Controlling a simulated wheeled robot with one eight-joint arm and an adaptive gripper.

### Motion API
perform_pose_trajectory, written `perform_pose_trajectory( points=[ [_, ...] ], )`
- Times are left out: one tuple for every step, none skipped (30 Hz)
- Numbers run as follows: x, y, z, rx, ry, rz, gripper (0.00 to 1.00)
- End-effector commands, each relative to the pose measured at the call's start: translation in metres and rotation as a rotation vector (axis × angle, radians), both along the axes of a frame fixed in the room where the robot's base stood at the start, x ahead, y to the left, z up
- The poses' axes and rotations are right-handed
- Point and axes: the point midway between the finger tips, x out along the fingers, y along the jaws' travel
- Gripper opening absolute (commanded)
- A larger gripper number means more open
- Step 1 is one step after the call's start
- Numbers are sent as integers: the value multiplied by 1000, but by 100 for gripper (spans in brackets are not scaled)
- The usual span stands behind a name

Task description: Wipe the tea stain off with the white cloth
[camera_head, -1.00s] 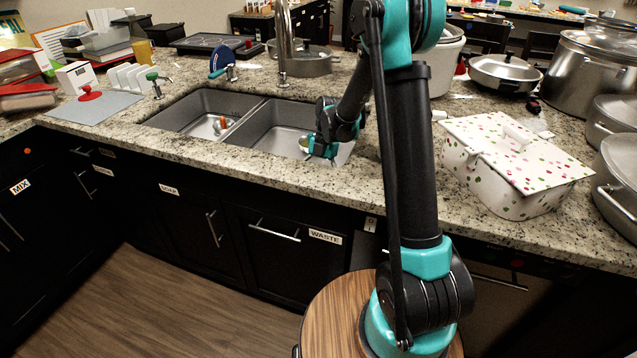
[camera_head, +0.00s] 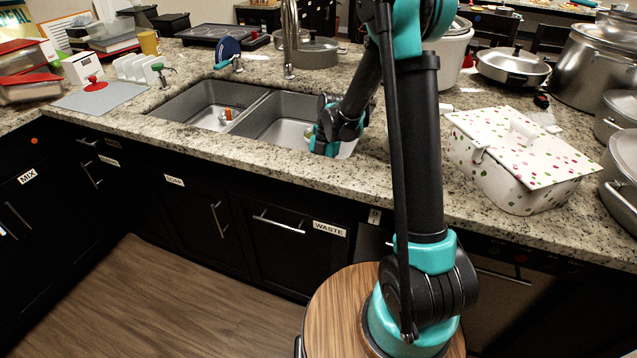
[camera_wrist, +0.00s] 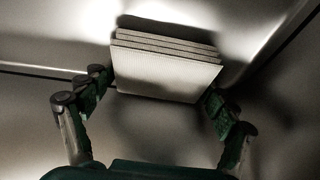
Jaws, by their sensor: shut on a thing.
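The white cloth (camera_wrist: 165,70) appears in the wrist view as a pale, folded, layered pad between the two fingers. My gripper (camera_wrist: 160,88) is shut on it. In the head view my gripper (camera_head: 324,146) is in the right basin of the sink (camera_head: 268,128), near its front right part. A little of something pale shows beside the fingers there. Smooth grey metal surfaces lie behind the cloth in the wrist view. I cannot make out the tea stain in either view; the gripper and arm hide part of the basin.
The left basin (camera_head: 190,107) holds a small orange-and-white thing (camera_head: 227,115). A tap (camera_head: 290,40) stands behind the sink. A white dotted box (camera_head: 515,165) and several metal pots stand to the right. A grey mat (camera_head: 105,97) lies to the left.

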Motion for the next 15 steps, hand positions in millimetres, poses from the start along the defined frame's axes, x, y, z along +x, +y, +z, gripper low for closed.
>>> perform_pose_trajectory(
  points=[
    [-1, 0, 0, 0, 0, 1, 40],
    [-1, 0, 1, 0, 0, 1, 40],
    [-1, 0, 3, 0, 0, 1, 40],
    [-1, 0, 6, 0, 0, 1, 40],
    [0, 0, 9, 0, 0, 1, 40],
    [0, 0, 13, 0, 0, 1, 40],
    [-1, 0, 17, 0, 0, 1, 40],
    [-1, 0, 20, 0, 0, 1, 40],
    [0, 0, 24, 0, 0, 1, 40],
    [-1, 0, 28, 0, 0, 0, 40],
    [-1, 0, 31, 0, 0, 0, 40],
    [0, 0, 35, 0, 0, 0, 40],
    [0, 0, 39, 0, 0, 0, 40],
    [0, 0, 42, 0, 0, 0, 40],
    [0, 0, 46, 0, 0, 0, 40]
  ],
)
